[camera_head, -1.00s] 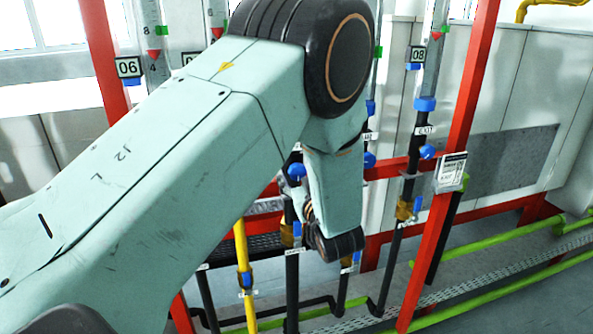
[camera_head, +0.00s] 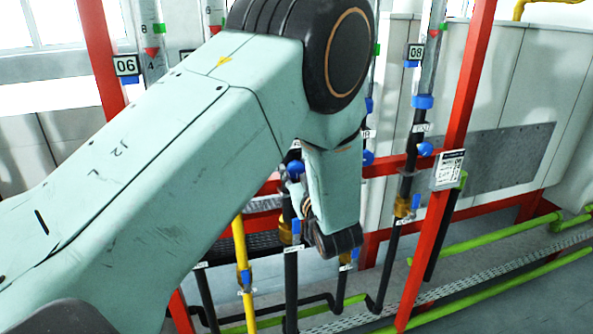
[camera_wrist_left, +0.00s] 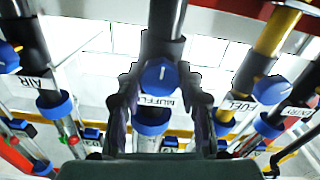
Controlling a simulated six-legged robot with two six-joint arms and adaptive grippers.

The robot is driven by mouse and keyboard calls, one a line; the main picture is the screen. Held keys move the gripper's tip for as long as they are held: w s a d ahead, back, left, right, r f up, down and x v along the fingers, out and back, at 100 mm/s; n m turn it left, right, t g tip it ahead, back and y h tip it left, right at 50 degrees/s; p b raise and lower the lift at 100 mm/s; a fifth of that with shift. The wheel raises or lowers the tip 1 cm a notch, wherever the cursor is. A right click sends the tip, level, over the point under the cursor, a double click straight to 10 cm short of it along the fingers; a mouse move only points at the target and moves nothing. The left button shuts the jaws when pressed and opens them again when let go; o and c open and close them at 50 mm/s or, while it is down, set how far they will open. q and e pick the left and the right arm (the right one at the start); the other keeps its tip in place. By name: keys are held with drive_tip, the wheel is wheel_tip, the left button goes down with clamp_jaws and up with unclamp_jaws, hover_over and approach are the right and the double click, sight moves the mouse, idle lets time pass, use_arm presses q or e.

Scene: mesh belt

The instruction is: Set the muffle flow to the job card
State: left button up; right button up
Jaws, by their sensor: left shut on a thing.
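In the left wrist view, a blue knob (camera_wrist_left: 160,75) with a white pointer mark sits on a dark pipe, beside a label (camera_wrist_left: 157,101) that reads MUFFLE. My left gripper (camera_wrist_left: 163,98) has its dark fingers on either side of this knob and is shut on it. In the head view my left arm covers much of the pipe row and hides the fingers. A white printed card (camera_head: 449,170) hangs on the red post at the right; its text is too small to read. My right gripper is in neither view.
Neighbouring blue knobs stand close by, at the FUEL pipe (camera_wrist_left: 265,88) and the AIR pipe (camera_wrist_left: 8,57). Glass flow tubes with red floats and green markers stand behind, by plates 06 (camera_head: 127,66) and 08 (camera_head: 415,52). Red posts (camera_head: 455,140) and green floor pipes (camera_head: 480,250) flank the row.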

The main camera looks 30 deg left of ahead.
use_arm(q)
drive_tip(key=shift+c, duration=0.9)
drive_tip(key=shift+n, duration=0.3)
drive_tip(key=n+b, duration=0.3)
drive_tip(key=shift+n, duration=0.3)
drive_tip(key=n+b, duration=0.2)
drive_tip(key=n, duration=0.1)
drive_tip(key=shift+n+b, duration=0.75)
drive_tip(key=shift+n, duration=0.25)
drive_tip(key=shift+r, duration=0.1)
